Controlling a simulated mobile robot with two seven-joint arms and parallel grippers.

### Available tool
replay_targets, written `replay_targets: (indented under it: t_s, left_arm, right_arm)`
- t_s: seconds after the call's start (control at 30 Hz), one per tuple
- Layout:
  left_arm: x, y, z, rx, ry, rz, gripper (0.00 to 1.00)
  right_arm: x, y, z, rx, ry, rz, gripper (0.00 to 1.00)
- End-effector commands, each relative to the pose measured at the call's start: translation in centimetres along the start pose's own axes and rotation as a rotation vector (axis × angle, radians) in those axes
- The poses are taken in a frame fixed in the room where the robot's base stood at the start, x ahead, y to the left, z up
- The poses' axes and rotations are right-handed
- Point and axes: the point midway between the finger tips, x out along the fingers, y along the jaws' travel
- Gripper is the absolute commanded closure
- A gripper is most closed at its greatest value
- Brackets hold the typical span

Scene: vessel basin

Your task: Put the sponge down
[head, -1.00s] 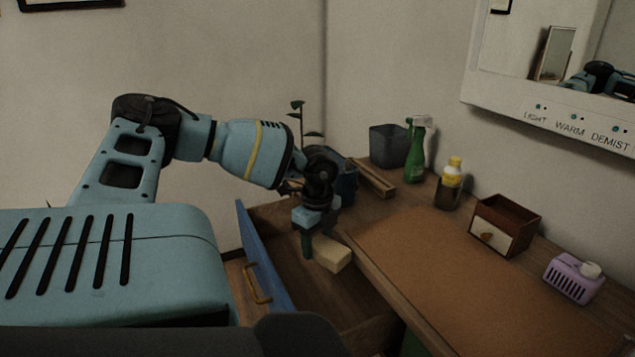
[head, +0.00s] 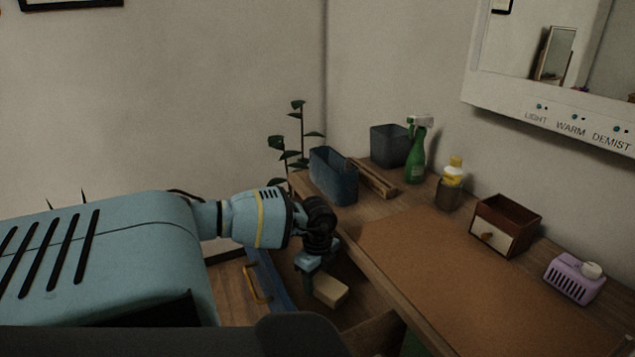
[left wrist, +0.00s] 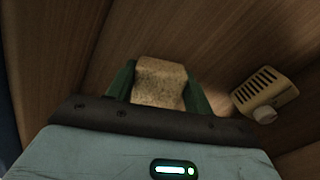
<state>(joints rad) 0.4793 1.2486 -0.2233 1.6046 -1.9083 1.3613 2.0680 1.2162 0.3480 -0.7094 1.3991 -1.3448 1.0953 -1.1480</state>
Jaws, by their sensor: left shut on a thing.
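The sponge (head: 331,291) is a pale beige block. My left gripper (head: 316,281) is shut on it and points down inside the open drawer (head: 272,281) with the blue front. In the left wrist view the sponge (left wrist: 160,82) sits between the two green fingers, with brown wood beyond it. I cannot tell whether the sponge touches the drawer bottom. My right gripper is not in view.
A beige slotted object (left wrist: 265,95) lies on the wood right of the sponge in the wrist view. The desk holds a blue bin (head: 334,178), a green spray bottle (head: 415,155), a small drawer box (head: 503,226) and a lilac slotted holder (head: 573,279). The brown mat (head: 460,270) is clear.

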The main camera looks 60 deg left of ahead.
Motion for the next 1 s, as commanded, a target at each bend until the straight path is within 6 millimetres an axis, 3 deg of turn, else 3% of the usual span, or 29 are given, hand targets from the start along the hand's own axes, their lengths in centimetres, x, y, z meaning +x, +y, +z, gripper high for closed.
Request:
replay_targets:
  t_s: [0.37, 0.67, 1.0]
  left_arm:
    - [1.5, 0.0, 0.0, -0.002, 0.001, -0.001, 0.73]
    - [5.1, 0.0, 0.0, -0.002, 0.002, -0.001, 0.73]
    - [5.4, 0.0, 0.0, 0.0, 0.0, -0.001, 0.73]
  right_arm:
    - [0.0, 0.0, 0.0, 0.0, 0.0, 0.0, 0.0]
    - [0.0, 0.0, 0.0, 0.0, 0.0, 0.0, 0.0]
    - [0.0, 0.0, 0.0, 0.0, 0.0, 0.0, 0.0]
